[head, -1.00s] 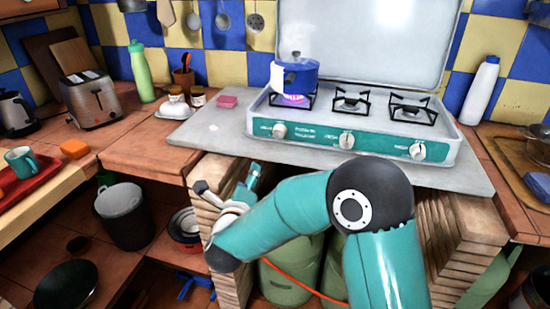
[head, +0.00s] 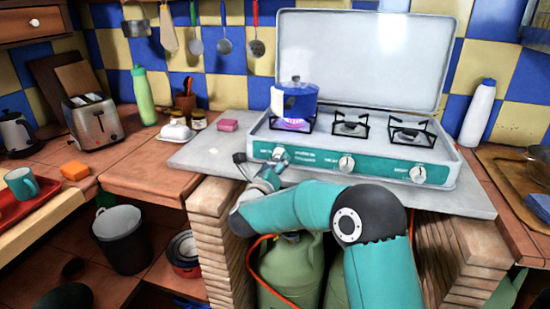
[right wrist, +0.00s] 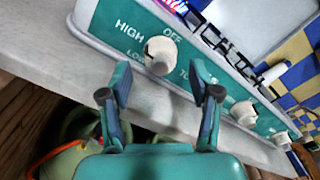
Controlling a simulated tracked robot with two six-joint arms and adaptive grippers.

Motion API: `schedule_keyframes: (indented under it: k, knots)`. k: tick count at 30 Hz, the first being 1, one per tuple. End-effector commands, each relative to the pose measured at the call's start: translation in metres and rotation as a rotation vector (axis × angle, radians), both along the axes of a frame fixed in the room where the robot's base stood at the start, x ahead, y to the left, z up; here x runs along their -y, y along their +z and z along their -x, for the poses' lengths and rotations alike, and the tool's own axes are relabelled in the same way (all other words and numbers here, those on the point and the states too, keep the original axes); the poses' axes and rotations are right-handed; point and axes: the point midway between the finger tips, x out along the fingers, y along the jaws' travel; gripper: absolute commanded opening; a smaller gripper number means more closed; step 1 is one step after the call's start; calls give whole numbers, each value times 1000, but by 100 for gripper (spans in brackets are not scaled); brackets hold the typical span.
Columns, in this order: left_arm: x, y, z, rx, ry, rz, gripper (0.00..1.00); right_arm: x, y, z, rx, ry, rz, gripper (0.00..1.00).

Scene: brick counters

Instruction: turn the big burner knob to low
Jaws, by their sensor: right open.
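The stove's teal front panel (head: 318,162) carries three white knobs. The leftmost knob (head: 278,155) is below the lit burner with the blue pot; in the right wrist view this knob (right wrist: 160,54) sits by the printed words OFF, HIGH and a partly hidden LOW. The middle knob (head: 346,163) and right knob (head: 418,174) are farther right. My right gripper (head: 259,160) is open and empty at the leftmost knob. In the right wrist view its fingers (right wrist: 162,80) are spread, with the knob just beyond and between the tips. My left gripper is out of view.
The blue pot (head: 296,99) stands over a purple flame. The grey slab (head: 205,153) juts out under the stove. Green gas cylinders (head: 290,272) with an orange hose stand below. A pink sponge (head: 228,125) lies left of the stove.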

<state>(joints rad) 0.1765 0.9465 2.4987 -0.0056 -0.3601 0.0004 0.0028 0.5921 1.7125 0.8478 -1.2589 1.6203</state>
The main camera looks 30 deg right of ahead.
Motion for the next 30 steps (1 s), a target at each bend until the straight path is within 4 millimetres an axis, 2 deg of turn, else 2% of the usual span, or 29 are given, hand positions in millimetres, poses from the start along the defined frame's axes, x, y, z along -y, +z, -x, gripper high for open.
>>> schedule_keyframes:
  k: [6,18,28,29,30]
  knots:
    - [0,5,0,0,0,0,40,19,0,-17,-1,-1,-1,62]
    - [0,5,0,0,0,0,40,23,0,-21,-1,2,-1,61]
    - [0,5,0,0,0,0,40,22,-1,-21,-1,3,0,6]
    - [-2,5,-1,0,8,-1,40,8,-1,-22,-1,9,0,2]
    - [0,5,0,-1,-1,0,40,15,-1,-21,-2,5,-1,2]
